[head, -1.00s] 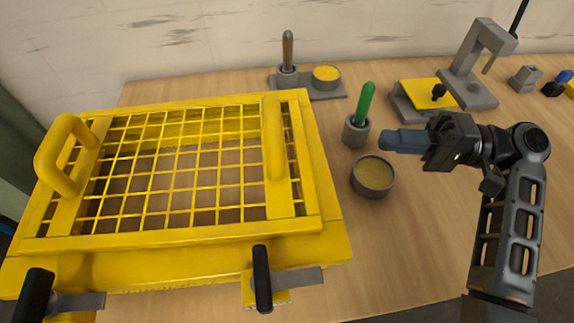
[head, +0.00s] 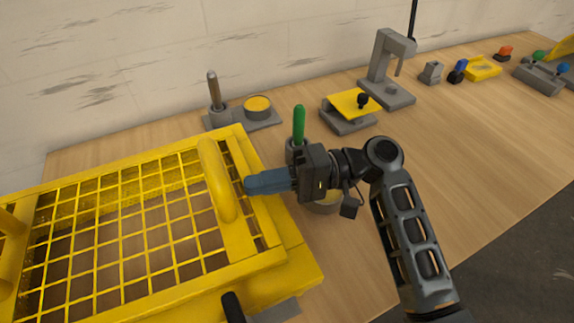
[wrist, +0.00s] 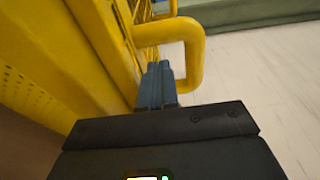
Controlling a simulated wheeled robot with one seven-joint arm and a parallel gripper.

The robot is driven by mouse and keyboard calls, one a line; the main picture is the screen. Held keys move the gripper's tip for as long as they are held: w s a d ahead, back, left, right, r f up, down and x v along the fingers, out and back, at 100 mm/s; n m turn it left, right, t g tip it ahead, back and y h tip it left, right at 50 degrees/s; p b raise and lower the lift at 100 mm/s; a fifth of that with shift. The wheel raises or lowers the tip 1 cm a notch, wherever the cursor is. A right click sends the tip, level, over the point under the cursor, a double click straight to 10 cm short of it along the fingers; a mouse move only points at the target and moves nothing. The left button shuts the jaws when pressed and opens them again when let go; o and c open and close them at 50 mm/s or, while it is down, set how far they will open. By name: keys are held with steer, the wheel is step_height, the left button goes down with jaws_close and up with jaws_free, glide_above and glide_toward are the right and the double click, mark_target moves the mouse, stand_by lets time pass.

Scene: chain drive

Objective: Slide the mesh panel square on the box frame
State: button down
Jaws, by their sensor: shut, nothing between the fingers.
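The yellow mesh panel (head: 120,225) lies on top of the yellow box frame (head: 308,272) at the left of the head view. It sits slightly turned, with a wider strip of frame showing at its right edge. A yellow handle (head: 216,180) stands on the panel's right side; a handle also shows in the wrist view (wrist: 192,55). My gripper (head: 250,184), with blue fingers, is shut and empty. It is just right of the right handle, above the panel's right edge. Whether the fingertips touch the handle or panel cannot be told.
A green-handled tool in a cup (head: 299,130) and a round tin (head: 325,202), partly hidden by my gripper, stand right of the frame. A black-handled clamp (head: 235,307) is at the front edge. Grey fixtures (head: 385,75) stand at the back.

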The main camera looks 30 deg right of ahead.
mark_target(249, 211)
steer(key=shift+s+a, duration=0.3)
steer(key=shift+a, duration=0.2)
steer(key=shift+s+a, duration=0.3)
steer(key=shift+a, duration=0.2)
steer(key=shift+s+a+r+p, duration=0.1)
steer(key=shift+s+a+p, duration=0.55)
steer(key=shift+a, duration=0.2)
steer(key=shift+w, duration=0.2)
